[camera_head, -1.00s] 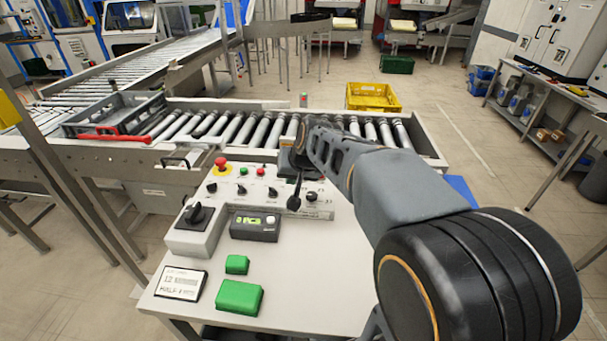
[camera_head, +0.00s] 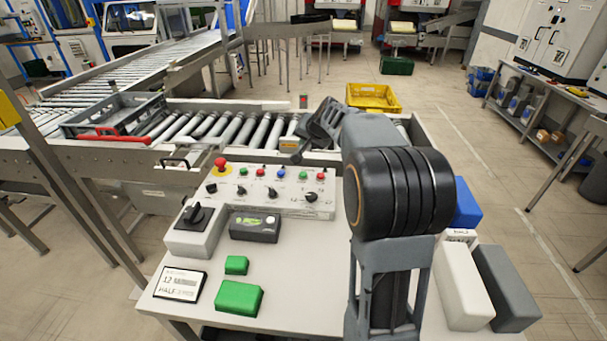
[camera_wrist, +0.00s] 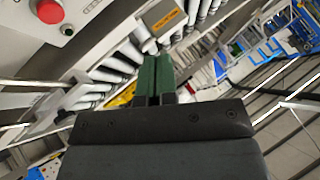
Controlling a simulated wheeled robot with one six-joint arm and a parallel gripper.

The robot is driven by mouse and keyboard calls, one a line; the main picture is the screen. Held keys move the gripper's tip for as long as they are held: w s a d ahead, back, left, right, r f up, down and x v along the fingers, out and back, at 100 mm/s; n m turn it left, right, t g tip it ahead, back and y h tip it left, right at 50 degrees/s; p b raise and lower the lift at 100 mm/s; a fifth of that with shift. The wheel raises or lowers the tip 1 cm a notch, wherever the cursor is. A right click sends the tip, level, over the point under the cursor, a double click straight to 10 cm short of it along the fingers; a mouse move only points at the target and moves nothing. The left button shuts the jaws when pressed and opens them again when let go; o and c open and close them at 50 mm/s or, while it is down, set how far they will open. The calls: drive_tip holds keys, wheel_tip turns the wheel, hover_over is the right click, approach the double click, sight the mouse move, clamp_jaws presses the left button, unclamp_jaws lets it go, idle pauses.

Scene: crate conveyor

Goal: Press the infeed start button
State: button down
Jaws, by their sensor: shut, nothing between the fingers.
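The sloped control panel (camera_head: 270,190) stands at the back of the white table. Its top row holds a red mushroom button (camera_head: 221,166), a green button (camera_head: 243,171), a red one (camera_head: 260,173), a blue one (camera_head: 281,174), a second green one (camera_head: 303,175) and a red one (camera_head: 320,177). Their labels are too small to read, so I cannot tell which is infeed start. My gripper (camera_head: 297,157) is above the panel's back edge, apart from the buttons. In the wrist view its green fingers (camera_wrist: 155,80) are shut and empty; a red button (camera_wrist: 50,10) shows at upper left.
The roller conveyor (camera_head: 225,130) runs behind the panel, with a grey crate (camera_head: 112,115) at its left. Two green blocks (camera_head: 238,297), a selector box (camera_head: 195,228) and a counter (camera_head: 255,227) occupy the table's left. White and grey blocks (camera_head: 465,287) stand at right.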

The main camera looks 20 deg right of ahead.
sight(305, 173)
drive_tip(key=shift+f, duration=0.2)
wheel_tip(305, 173, down, 8)
drive_tip(key=b, duration=0.7)
drive_tip(key=shift+f, duration=0.2)
drive_tip(key=shift+f+b, duration=0.2)
drive_tip(key=shift+b, duration=0.1)
idle(1.4)
drive_tip(key=shift+f+b, duration=0.25)
drive_tip(key=shift+b, duration=0.1)
